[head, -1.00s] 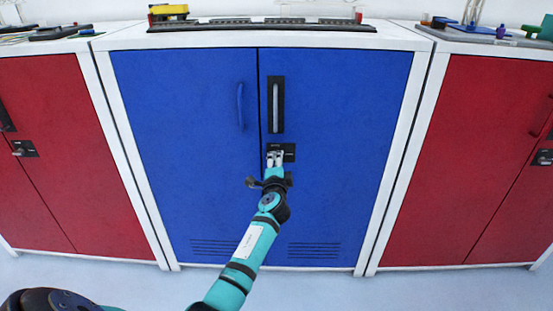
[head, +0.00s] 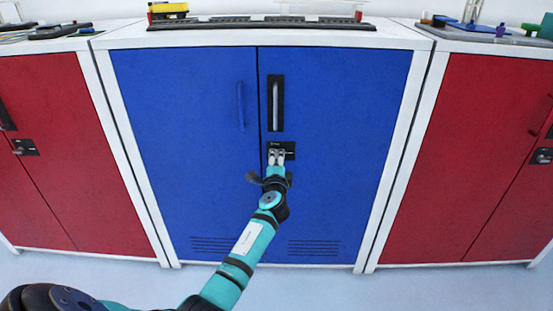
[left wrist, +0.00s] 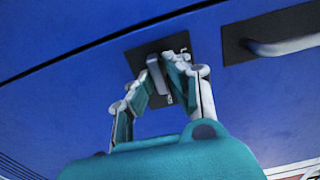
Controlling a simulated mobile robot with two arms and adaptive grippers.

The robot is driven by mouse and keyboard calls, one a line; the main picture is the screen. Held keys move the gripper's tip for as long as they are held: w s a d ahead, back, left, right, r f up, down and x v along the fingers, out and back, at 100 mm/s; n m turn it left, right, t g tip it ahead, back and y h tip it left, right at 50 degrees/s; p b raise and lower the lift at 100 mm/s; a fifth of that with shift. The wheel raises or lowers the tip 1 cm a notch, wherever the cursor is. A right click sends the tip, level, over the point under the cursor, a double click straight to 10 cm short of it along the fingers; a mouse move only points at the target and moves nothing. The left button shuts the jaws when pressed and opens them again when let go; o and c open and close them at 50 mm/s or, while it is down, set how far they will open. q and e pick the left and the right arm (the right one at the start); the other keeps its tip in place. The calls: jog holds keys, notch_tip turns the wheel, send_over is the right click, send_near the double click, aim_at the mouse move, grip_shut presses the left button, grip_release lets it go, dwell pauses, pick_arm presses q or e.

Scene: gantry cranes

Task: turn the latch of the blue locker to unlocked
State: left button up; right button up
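The blue locker (head: 340,120) stands in the middle of the head view with both doors shut. Its latch is a small grey lever on a black plate (head: 288,148) below the right door's handle. In the left wrist view the latch lever (left wrist: 158,74) sits between my left gripper's fingertips (left wrist: 163,68), tilted on its plate. The fingers appear closed on its two sides. In the head view my left gripper (head: 276,157) covers most of the latch. My right gripper is not in view.
Red lockers stand at the left (head: 90,150) and right (head: 450,150). The blue locker's right door has a grey bar handle (head: 275,103) just above the latch, and the left door a blue one (head: 240,106). The floor in front is clear.

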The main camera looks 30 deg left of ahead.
pick_arm(q)
jog(key=o, duration=0.4)
jog(key=shift+w+r, duration=0.1)
jog(key=shift+r, duration=0.1)
jog(key=shift+c, duration=0.2)
jog(key=shift+f, duration=0.15)
jog(key=shift+f, duration=0.1)
jog(key=v, duration=1.2)
jog(key=shift+a, duration=0.1)
